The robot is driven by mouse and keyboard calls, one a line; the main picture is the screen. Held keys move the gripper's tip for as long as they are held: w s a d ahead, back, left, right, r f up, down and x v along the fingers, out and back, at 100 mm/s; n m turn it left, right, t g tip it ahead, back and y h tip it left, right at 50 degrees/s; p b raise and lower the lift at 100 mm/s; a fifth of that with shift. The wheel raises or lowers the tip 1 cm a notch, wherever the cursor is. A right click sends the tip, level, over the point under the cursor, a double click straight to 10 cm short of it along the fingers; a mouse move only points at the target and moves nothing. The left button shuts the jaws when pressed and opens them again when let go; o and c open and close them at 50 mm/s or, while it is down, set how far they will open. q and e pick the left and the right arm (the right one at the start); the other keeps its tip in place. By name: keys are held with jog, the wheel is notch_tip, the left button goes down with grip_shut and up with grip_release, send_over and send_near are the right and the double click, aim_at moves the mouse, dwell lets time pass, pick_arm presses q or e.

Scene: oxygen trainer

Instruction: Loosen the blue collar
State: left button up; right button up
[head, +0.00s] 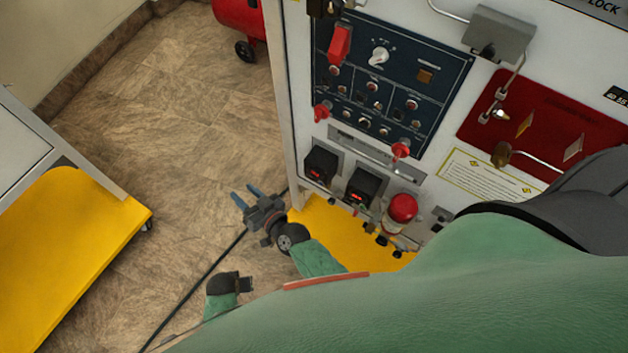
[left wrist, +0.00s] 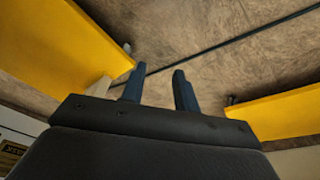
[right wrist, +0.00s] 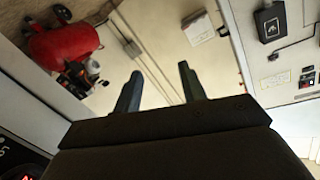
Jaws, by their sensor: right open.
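I cannot make out a blue collar in any view. The tall white trainer cabinet (head: 292,110) stands at the right in the head view, with a dark blue control panel (head: 440,85) and metal fittings and tubes. My right gripper (head: 244,192) is over the floor, left of the cabinet's lower front. Its blue fingers are apart and empty, as the right wrist view (right wrist: 161,75) also shows. My left gripper (left wrist: 158,78) shows in the left wrist view, its fingers apart with nothing between them.
A red tank (head: 238,15) on wheels stands at the back. A cart with a yellow shelf (head: 70,240) is at the left. A black cable (head: 195,290) crosses the floor. Brown tiled floor (head: 165,120) lies open between cart and cabinet. My green arm covers the lower right.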

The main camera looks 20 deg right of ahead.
jog(key=w+d+f+m+t+h+p, duration=0.25)
jog(key=d+m+t+h+p, duration=0.2)
jog(key=m+h, duration=0.35)
pick_arm(q)
jog(key=s+a+f+p, duration=0.1)
jog(key=s+a+f, duration=0.15)
jog(key=f, duration=0.45)
jog(key=s+a+f, duration=0.2)
jog(key=s+f, duration=0.2)
jog(key=f, duration=0.2)
pick_arm(e)
jog(key=s+d+f+m+g+h+p, duration=0.2)
jog(key=s+d+f+m+g+h, duration=0.4)
jog(key=d+g+h, duration=0.6)
pick_arm(q)
jog(key=s+a+f+p, duration=0.3)
jog(key=s+f, duration=0.3)
jog(key=s, duration=0.4)
jog(key=shift+a+f+y, duration=0.15)
jog(key=shift+a+y, duration=0.25)
jog(key=shift+a, duration=0.3)
pick_arm(e)
jog(key=shift+w+d+f+t+h, duration=0.1)
jog(key=shift+w+d+t+h, duration=0.7)
jog(key=shift+w+d+t, duration=1.05)
jog(key=shift+w+d, duration=0.1)
jog(key=shift+w, duration=0.1)
jog(key=shift+n, duration=0.3)
grip_shut()
